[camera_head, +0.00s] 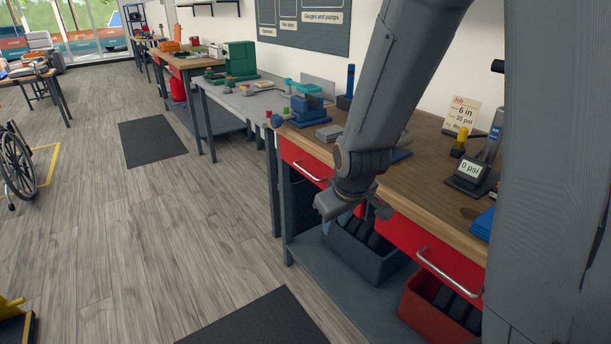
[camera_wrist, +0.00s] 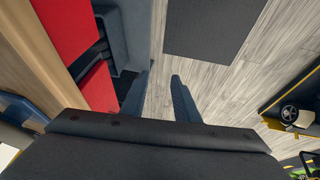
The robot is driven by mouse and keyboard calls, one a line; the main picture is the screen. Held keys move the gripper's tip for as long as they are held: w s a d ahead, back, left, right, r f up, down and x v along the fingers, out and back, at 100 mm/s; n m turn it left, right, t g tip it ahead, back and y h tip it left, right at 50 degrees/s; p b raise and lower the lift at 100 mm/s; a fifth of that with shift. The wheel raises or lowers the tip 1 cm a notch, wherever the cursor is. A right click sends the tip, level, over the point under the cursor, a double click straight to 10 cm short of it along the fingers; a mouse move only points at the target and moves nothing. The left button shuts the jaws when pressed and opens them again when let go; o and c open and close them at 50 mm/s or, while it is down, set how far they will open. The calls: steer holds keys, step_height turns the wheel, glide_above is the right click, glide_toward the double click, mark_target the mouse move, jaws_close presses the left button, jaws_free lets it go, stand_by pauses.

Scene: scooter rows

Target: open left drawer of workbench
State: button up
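The workbench (camera_head: 400,185) has a wooden top and two red drawers, both of which look closed. The left drawer (camera_head: 292,155) has a silver bar handle (camera_head: 310,172); my arm hides part of its right side. The right drawer (camera_head: 405,236) has a similar handle (camera_head: 447,270). My gripper (camera_head: 330,207) is in front of the bench, right of and below the left handle, apart from it. In the wrist view, my gripper (camera_wrist: 160,92) has its fingers apart with only floor between them. Red fronts (camera_wrist: 76,25) show at left there; I cannot tell which drawer each belongs to.
A grey bin (camera_head: 365,258) and a red bin (camera_head: 430,312) stand on the lower shelf (camera_head: 330,290). A blue vise (camera_head: 308,108) and a gauge (camera_head: 470,170) are on the bench top. A dark mat (camera_head: 262,322) lies on the floor in front.

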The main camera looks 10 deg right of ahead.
steer(key=w+f+n+t+b, duration=0.1)
steer(key=w+f+n+t, duration=0.15)
steer(key=w, duration=0.55)
steer(key=w+f+n+t+b, duration=0.2)
steer(key=w+n+t, duration=0.1)
steer(key=w, duration=0.4)
steer(key=n+t+b, duration=0.3)
steer(key=n+t, duration=0.3)
steer(key=t, duration=0.1)
glide_toward(308, 174)
steer(key=w, duration=0.4)
steer(key=shift+w+f, duration=0.25)
steer(key=shift+w, duration=1.7)
steer(key=shift+w+f, duration=0.2)
steer(key=shift+w, duration=1.75)
jaws_close()
